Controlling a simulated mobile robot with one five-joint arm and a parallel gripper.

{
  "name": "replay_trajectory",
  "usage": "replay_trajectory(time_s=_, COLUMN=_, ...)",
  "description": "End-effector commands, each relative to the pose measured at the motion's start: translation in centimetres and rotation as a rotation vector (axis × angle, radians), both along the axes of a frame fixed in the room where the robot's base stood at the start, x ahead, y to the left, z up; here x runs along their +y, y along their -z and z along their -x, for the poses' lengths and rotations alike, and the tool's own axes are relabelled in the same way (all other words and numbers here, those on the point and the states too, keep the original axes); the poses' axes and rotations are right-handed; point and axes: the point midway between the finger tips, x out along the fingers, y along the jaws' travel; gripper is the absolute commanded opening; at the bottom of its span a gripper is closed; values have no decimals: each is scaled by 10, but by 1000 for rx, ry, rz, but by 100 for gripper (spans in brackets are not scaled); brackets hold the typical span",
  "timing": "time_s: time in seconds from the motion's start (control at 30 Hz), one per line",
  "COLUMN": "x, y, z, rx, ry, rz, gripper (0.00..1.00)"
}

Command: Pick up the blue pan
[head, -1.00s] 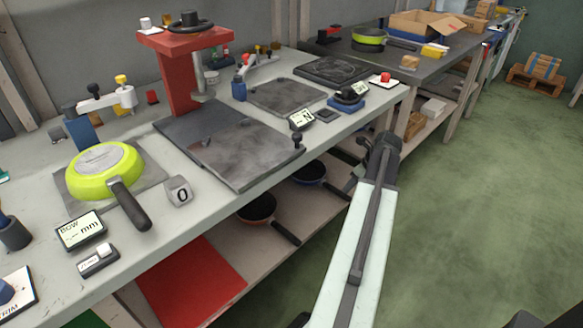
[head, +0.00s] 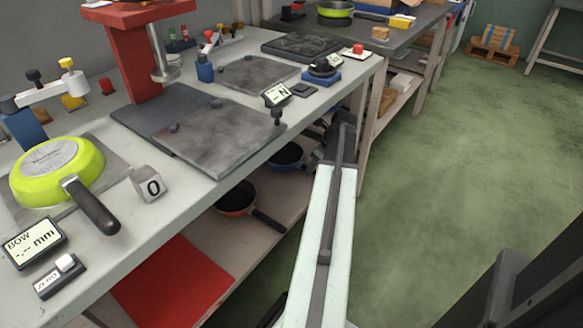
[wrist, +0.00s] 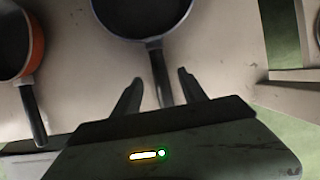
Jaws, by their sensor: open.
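The blue pan (head: 286,157) sits on the lower shelf under the workbench, partly hidden by my arm in the head view. In the wrist view the blue pan (wrist: 146,15) is at the top, with its dark handle (wrist: 160,75) pointing towards me. My gripper (wrist: 154,85) is open, with one finger on each side of the handle in the picture. I cannot tell whether the handle is at finger depth. My gripper is mostly hidden behind my arm in the head view.
An orange pan (head: 236,200) lies left of the blue pan on the same shelf; it also shows in the wrist view (wrist: 20,45). A red mat (head: 172,285) lies further left. A table leg (head: 368,135) stands to the right. The workbench top (head: 225,180) overhangs the shelf.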

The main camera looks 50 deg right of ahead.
Motion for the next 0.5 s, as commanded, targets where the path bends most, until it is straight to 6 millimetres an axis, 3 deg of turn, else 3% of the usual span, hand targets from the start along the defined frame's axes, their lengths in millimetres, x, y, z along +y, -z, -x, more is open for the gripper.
replay_trajectory(time_s=0.03, x=-1, y=19, z=-3, rx=0, ry=-1, rz=0, gripper=50)
replay_trajectory(time_s=0.1, x=-1, y=27, z=-7, rx=0, ry=0, rz=0, gripper=50)
replay_trajectory(time_s=0.5, x=-1, y=25, z=-8, rx=0, ry=2, rz=0, gripper=50)
